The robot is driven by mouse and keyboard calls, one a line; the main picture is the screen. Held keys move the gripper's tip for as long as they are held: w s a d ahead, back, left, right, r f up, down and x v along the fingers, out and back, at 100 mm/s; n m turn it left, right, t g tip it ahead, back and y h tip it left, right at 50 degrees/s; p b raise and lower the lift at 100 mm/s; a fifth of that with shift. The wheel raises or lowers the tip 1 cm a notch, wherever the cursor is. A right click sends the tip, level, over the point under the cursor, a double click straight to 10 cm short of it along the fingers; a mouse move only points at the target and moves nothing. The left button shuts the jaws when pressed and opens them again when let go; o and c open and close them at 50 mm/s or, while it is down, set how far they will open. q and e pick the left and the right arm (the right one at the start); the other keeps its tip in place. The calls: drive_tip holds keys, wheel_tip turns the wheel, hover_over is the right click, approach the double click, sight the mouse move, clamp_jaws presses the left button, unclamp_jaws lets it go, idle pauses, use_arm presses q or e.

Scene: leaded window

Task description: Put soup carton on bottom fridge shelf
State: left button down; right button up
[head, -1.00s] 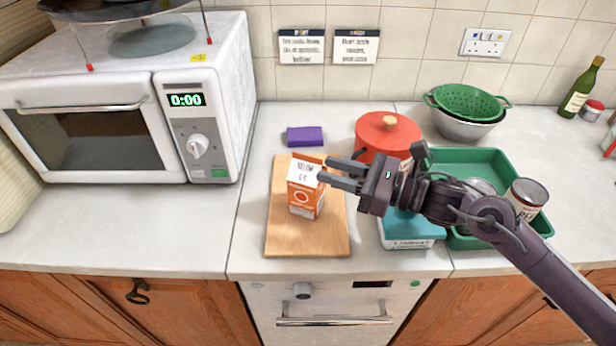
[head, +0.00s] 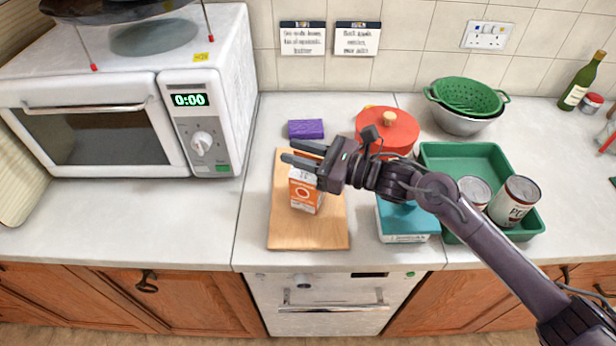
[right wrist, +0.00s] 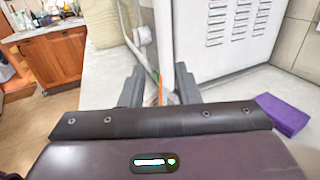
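The soup carton (head: 306,192) is orange and white and stands upright on a wooden chopping board (head: 290,232). My right gripper (head: 288,152) reaches in from the right at the height of the carton's top and hides the top from the head view. Its two fingers are apart. The right wrist view shows the same open gripper (right wrist: 160,80), with a thin orange strip between the fingers that looks like the carton's edge. I cannot tell whether the fingers touch the carton. My left gripper and the fridge shelf are not in view.
A white microwave (head: 205,110) stands to the left. Behind the board are a purple sponge (head: 306,129) and a red pot (head: 400,125). A teal-lidded box (head: 405,225) and a green tray (head: 470,158) with cans lie right. The counter left of the board is clear.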

clamp_jaws()
drive_tip(key=shift+r, duration=0.15)
idle(1.3)
